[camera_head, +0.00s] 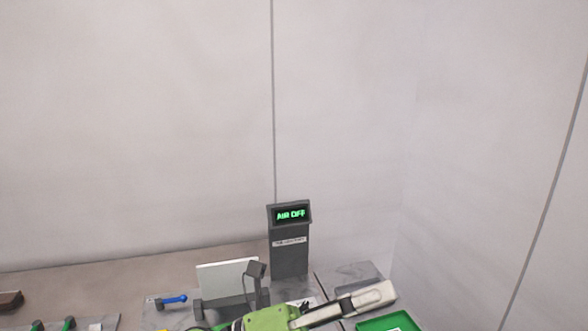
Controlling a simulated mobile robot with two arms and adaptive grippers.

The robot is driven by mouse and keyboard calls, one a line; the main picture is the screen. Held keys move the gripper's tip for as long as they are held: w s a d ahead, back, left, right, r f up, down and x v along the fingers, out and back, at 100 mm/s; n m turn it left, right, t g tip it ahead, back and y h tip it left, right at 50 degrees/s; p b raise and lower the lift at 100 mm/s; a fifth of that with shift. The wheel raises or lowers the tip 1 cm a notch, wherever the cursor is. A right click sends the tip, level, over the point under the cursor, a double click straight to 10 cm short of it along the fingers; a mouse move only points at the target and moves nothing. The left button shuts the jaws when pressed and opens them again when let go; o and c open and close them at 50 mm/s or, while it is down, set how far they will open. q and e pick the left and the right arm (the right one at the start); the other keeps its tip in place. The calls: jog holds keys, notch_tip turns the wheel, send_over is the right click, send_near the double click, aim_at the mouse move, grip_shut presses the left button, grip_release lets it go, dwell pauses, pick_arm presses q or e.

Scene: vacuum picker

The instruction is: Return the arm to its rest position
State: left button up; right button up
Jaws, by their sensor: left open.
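My left gripper (345,306) is low in the head view, right of the middle. Its lime-green body (266,319) is cut by the bottom edge, and a pale grey finger reaches right and slightly up over the bench. The gripper is open, and I see nothing held in it. Part of it, including the other finger, does not show clearly. My right gripper is not in view.
A blue-handled piece (173,299) lies further left. A green tray (391,322) is at the bottom right. Pale walls close the back; the space above is clear.

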pick_arm(q)
jog(key=w+a+n+t+y, duration=0.5)
jog(key=a+n+t, duration=0.3)
jog(key=n, duration=0.4)
jog(key=w+a+n+t+y, duration=0.5)
jog(key=a+n+t+y, duration=0.15)
jog(key=n+t, duration=0.35)
jog(key=s+a+f+n+g+y, duration=0.1)
jog(key=a+f+n+g+y, duration=0.2)
jog(key=a+f+n+y, duration=0.5)
jog(key=s+a+f+n+g+y, duration=0.1)
jog(key=a+f+n+g+y, duration=0.15)
jog(key=a+f+n, duration=0.7)
jog(key=s+f+g, duration=1.2)
jog(key=s+f, duration=1)
jog(key=s, duration=0.3)
notch_tip(320, 180, down, 27)
jog(key=s+g, duration=0.1)
jog(key=s, duration=0.1)
jog(key=s+a+f+g, duration=0.1)
jog(key=s+a+f, duration=0.1)
jog(key=s+f, duration=1.3)
jog(key=shift+s+f+h, duration=0.15)
jog(key=shift+s+h, duration=0.15)
jog(key=shift+s, duration=0.45)
